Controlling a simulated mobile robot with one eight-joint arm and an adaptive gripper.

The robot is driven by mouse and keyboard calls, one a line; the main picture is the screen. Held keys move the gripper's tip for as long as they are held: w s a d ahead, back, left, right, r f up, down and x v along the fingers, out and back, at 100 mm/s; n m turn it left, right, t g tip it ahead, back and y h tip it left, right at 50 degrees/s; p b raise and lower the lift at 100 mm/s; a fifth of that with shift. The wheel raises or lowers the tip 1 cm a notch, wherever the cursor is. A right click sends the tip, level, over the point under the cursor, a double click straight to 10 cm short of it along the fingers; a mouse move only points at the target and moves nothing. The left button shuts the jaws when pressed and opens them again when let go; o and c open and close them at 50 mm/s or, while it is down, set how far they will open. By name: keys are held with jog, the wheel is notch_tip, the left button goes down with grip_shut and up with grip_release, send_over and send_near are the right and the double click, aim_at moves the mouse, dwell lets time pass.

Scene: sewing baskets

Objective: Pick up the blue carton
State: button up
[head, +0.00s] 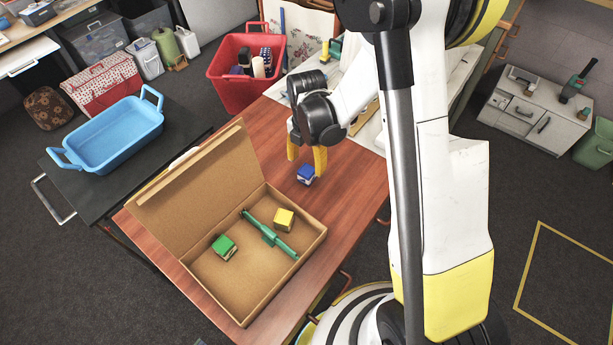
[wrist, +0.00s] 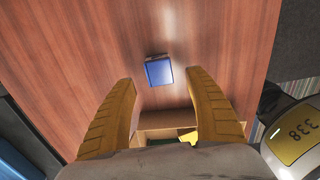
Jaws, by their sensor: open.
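The blue carton (head: 306,174) is a small box standing on the reddish-brown wooden table (head: 350,180), apart from the cardboard box. In the wrist view the blue carton (wrist: 159,71) lies ahead of and between my two yellow fingers, touching neither. My gripper (head: 307,158) is open and empty, with its fingers pointing down just above and around the carton's spot. The fingers also show wide apart in the wrist view (wrist: 163,85).
An open cardboard box (head: 210,286) holds a green carton (head: 223,247), a yellow carton (head: 284,219) and a green tool (head: 270,235). A blue tray (head: 112,136) stands on a black table at left. A red basket (head: 236,92) is behind. Bare wood surrounds the blue carton.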

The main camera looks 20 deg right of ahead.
aim_at(307, 170)
notch_tip(307, 170, down, 5)
jog(key=shift+w+r+b, duration=0.1)
jog(key=shift+b, duration=1.1)
jog(key=shift+r, duration=0.1)
jog(key=c, duration=1.3)
jog(key=shift+o, duration=0.2)
